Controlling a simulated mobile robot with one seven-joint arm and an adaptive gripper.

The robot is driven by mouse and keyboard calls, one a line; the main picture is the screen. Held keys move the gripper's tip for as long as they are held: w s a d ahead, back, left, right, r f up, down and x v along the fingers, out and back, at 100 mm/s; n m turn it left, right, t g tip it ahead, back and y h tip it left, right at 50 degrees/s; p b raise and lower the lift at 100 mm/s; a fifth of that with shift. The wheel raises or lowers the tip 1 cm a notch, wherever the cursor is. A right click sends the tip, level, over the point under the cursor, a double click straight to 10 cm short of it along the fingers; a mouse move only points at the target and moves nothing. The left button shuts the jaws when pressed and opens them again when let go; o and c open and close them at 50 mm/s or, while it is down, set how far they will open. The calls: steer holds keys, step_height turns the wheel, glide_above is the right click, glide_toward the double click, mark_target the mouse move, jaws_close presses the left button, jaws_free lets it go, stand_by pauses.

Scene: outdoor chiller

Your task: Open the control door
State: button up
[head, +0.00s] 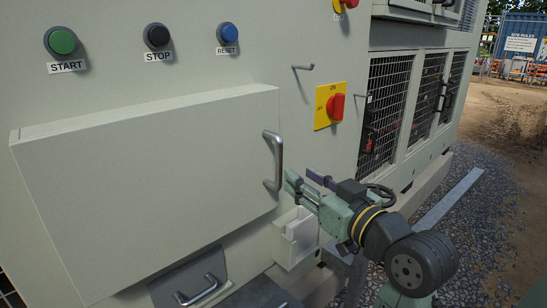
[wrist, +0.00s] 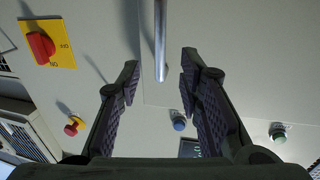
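The control door (head: 140,185) is a wide pale grey-green panel on the chiller's front, standing proud of the wall. It looks shut. Its metal bar handle (head: 277,160) runs upright at the door's right edge. My gripper (head: 304,178) is just right of the handle's lower part, with its two fingers spread and nothing held. In the wrist view the handle (wrist: 160,38) shows between the open fingers (wrist: 160,66); whether it lies fully between the pads I cannot tell. I see no finger touching it.
Start (head: 62,41), stop (head: 157,36) and reset (head: 226,34) buttons sit above the door. A red rotary switch (head: 336,106) on a yellow plate is to the right. A white holder (head: 296,236) is below the gripper, and a lower handle (head: 197,290) is at bottom left.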

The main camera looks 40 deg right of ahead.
mark_target(281, 163)
steer(key=w, duration=0.3)
steer(key=w+p, duration=0.1)
steer(key=w, duration=0.2)
steer(key=w+d+p, duration=0.1)
steer(key=w, duration=0.2)
steer(key=shift+w, duration=0.1)
steer(key=shift+c, duration=0.2)
jaws_close()
stand_by(0.4)
